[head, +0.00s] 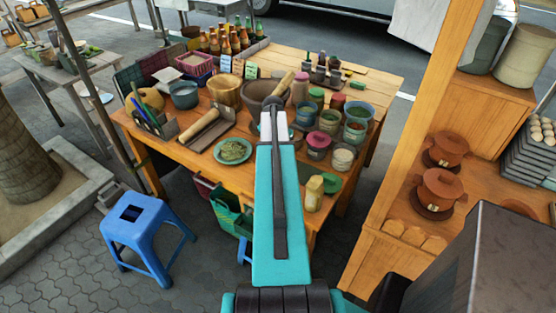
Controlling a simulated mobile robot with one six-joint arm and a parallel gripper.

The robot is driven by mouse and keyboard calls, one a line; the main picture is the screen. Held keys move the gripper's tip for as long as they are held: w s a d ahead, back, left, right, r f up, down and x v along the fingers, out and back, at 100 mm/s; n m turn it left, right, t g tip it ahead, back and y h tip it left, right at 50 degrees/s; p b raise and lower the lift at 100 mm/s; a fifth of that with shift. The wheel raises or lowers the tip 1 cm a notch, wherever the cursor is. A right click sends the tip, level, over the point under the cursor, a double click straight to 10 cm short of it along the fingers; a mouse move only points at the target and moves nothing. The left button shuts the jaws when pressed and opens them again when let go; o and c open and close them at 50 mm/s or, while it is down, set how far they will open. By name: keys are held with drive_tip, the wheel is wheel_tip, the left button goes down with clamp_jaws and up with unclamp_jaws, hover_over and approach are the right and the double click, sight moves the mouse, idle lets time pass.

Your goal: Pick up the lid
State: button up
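I cannot tell for certain which piece is the task's lid. A flat green disc (331,183) that looks like a lid lies at the table's front right, beside a small yellowish jar (314,193). Several jars nearby have coloured tops, such as a pink one (319,141). Two lidded clay pots (437,190) stand on the right counter. My teal arm reaches up the middle, and my gripper (273,122) is over the table in front of the clay mortar (254,92). Its fingertips are too small and overlapped to show whether it is open or holds anything.
The wooden table (385,84) is crowded with jars, bowls, bottles (226,42) and a plate of greens (233,151). A wooden post (405,130) stands between table and right counter (385,258). A blue stool (147,235) is on the paving at left.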

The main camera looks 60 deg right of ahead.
idle(0.5)
drive_tip(key=c, duration=1.1)
drive_tip(key=shift+r+b, duration=1.45)
drive_tip(key=shift+r, duration=3.55)
